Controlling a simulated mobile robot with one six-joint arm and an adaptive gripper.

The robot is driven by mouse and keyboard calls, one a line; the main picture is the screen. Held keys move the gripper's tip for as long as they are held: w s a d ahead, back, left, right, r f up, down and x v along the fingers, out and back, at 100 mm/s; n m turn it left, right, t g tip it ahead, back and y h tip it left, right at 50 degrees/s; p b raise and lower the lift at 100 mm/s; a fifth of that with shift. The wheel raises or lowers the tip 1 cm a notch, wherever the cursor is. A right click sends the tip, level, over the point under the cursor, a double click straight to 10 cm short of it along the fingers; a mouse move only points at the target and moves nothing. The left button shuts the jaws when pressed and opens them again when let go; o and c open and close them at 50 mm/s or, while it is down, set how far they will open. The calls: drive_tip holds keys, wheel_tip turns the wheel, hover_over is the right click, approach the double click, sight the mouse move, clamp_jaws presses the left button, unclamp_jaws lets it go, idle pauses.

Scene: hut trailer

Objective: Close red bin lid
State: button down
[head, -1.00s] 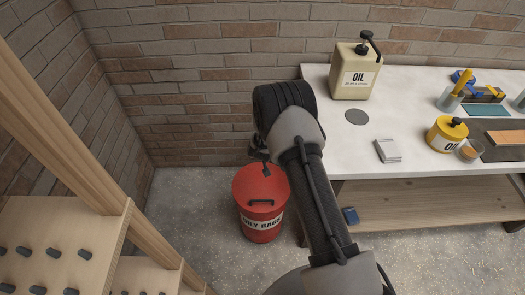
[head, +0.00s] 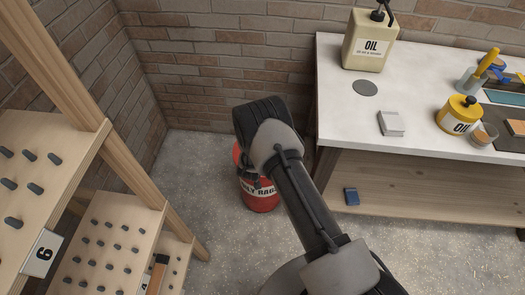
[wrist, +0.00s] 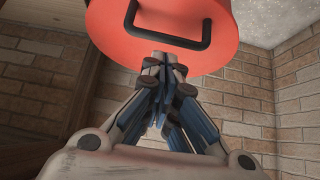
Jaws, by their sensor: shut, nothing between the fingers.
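The red bin (head: 262,195) stands on the floor left of the workbench, with a white label reading partly "OILY RAGS". My arm covers most of its top in the head view. In the wrist view the red lid (wrist: 215,45) fills the top middle, its outer face and black handle (wrist: 166,42) towards the camera. My gripper (wrist: 166,60) is shut and empty, its fingertips at the lid's lower edge in the picture. Whether they touch the lid, and whether the lid sits fully down, I cannot tell.
A white-topped workbench (head: 340,120) stands to the right with oil cans, a grey block and tools. A wooden pegged rack (head: 110,240) stands at the left. Brick walls (head: 195,75) are behind the bin. Bare floor lies between rack and bin.

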drive_tip(key=shift+s+a+f+t, duration=0.1)
drive_tip(key=shift+s+f+t, duration=0.25)
drive_tip(key=shift+f, duration=0.55)
drive_tip(key=shift+s+a+f+t, duration=0.1)
drive_tip(key=shift+s+f+t, duration=0.3)
drive_tip(key=shift+f, duration=0.45)
drive_tip(key=shift+s+a+f+t, duration=0.15)
drive_tip(key=shift+f+t, duration=0.3)
drive_tip(key=shift+f, duration=0.45)
drive_tip(key=shift+d, duration=0.15)
